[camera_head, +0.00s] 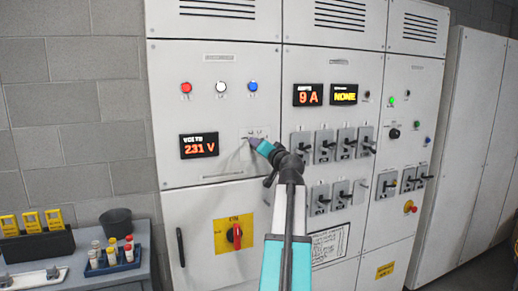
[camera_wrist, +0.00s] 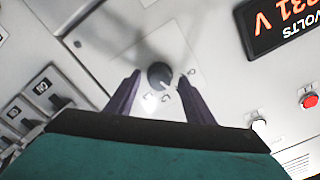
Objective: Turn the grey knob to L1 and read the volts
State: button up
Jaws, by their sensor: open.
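The dark grey knob (camera_wrist: 160,75) sits on a pale label plate (camera_wrist: 172,52) in the wrist view. A light mark shows at its lower right edge; the position labels around it are too small to read surely. My gripper (camera_wrist: 159,77) is open, its two purple fingers on either side of the knob, apart from it as far as I can tell. In the head view my gripper (camera_head: 254,142) is at the plate (camera_head: 246,132) and hides the knob. The volts display (camera_head: 199,145) reads 231 V; it also shows upside down in the wrist view (camera_wrist: 276,22).
Red (camera_head: 186,88), white (camera_head: 221,87) and blue (camera_head: 252,86) lamps sit above. An amps display (camera_head: 308,95) reads 9 A. Several levers (camera_head: 325,146) are to the right, a red rotary switch (camera_head: 237,236) below. A side table (camera_head: 80,262) holds a bin (camera_head: 117,223) and small racks.

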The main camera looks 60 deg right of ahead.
jog(key=b+v, duration=0.3)
jog(key=v, duration=1)
jog(key=shift+a, duration=0.15)
dwell(0.4)
